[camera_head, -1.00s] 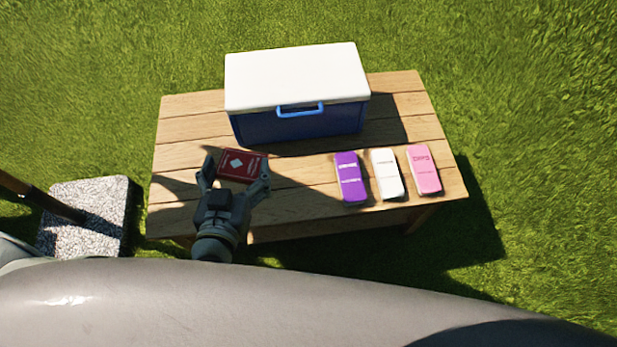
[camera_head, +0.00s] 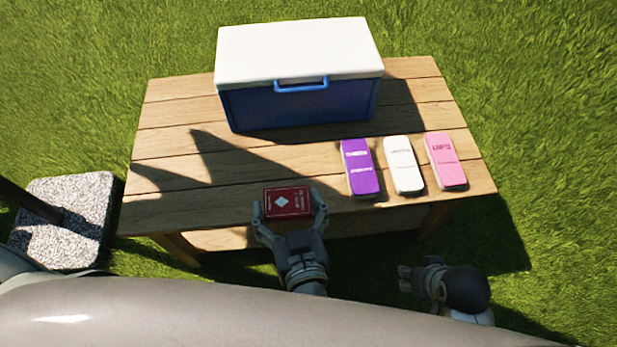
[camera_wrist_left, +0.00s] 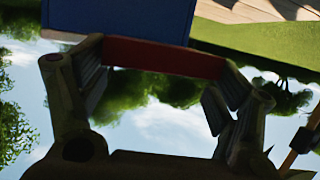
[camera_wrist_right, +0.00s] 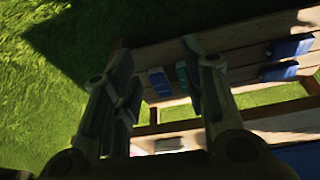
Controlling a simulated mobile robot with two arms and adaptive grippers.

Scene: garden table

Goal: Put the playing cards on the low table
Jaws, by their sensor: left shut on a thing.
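The playing cards are a red box (camera_head: 287,201) with a white diamond, near the front edge of the low wooden table (camera_head: 150,215) in the head view. My left gripper (camera_head: 290,212) is shut on the box from its near side, a finger at each end. The left wrist view also shows the red box (camera_wrist_left: 165,57) between the fingers. I cannot tell whether the box touches the tabletop. My right gripper (camera_head: 406,281) is in front of the table at lower right; the right wrist view shows its fingers (camera_wrist_right: 158,75) apart and empty.
A blue cooler (camera_head: 300,105) with a white lid stands at the table's back. A purple pack (camera_head: 360,169), a white pack (camera_head: 403,165) and a pink pack (camera_head: 446,161) lie on the right side. The table's left is clear. A speckled block (camera_head: 65,215) stands left on the grass.

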